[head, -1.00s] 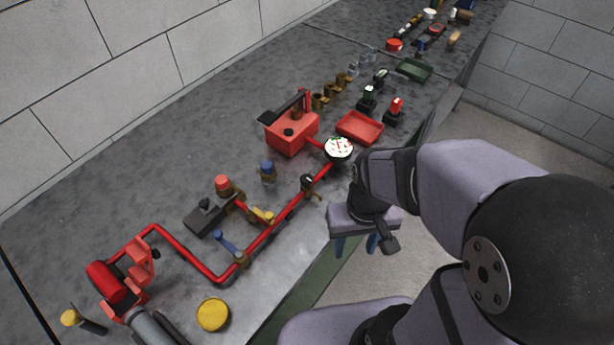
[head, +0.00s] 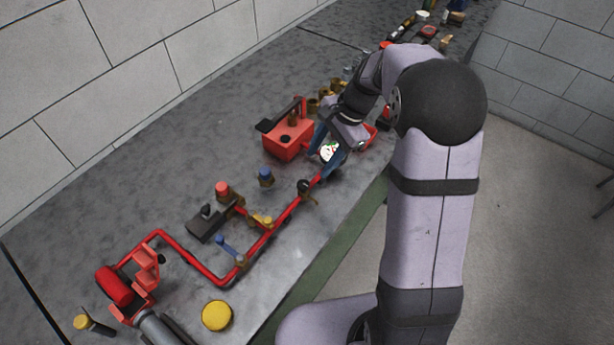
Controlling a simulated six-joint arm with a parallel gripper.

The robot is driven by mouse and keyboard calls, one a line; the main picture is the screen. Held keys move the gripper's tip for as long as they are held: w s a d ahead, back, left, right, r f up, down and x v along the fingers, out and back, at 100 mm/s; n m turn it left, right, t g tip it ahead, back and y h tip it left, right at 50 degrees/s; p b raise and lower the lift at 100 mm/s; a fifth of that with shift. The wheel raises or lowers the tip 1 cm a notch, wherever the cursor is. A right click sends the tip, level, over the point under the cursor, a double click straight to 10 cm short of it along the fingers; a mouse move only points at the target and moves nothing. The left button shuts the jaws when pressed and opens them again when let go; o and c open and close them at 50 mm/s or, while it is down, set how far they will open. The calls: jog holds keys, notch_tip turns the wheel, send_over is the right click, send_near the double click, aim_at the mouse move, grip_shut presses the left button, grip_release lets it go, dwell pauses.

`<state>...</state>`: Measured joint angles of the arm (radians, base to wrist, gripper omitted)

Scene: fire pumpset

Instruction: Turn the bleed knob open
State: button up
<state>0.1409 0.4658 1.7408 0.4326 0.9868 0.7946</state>
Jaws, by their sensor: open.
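A small black knob (head: 303,186) with a brass fitting sits on the red pipe (head: 284,215), just below the gauge; I take it for the bleed knob, though the view does not make this certain. My gripper (head: 327,150) is open, with its blue fingers pointing down on either side of the white-faced gauge (head: 328,151). It is above and right of the black knob and apart from it. Whether the fingers touch the gauge cannot be told. The knob's turn position is too small to read.
The red pump box (head: 288,140) with a black lever stands left of my gripper. A blue-handled valve (head: 228,247), a yellow-handled valve (head: 262,219) and a blue-capped fitting (head: 265,177) stand nearby. The red tray (head: 371,134) is partly hidden by my arm. Bare bench lies front right.

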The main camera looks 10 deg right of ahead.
aim_at(304, 184)
jog(key=shift+s+a+r+m+y, duration=0.15)
jog(key=shift+s+a+m, duration=0.15)
jog(key=shift+m, duration=0.8)
jog(key=shift+s+a+m+y, duration=0.2)
jog(key=shift+s+m, duration=0.1)
jog(key=shift+m, duration=0.8)
jog(key=shift+p+x, duration=0.95)
jog(key=shift+x, duration=2.7)
jog(key=shift+s+d, duration=0.1)
jog(key=c, duration=1.1)
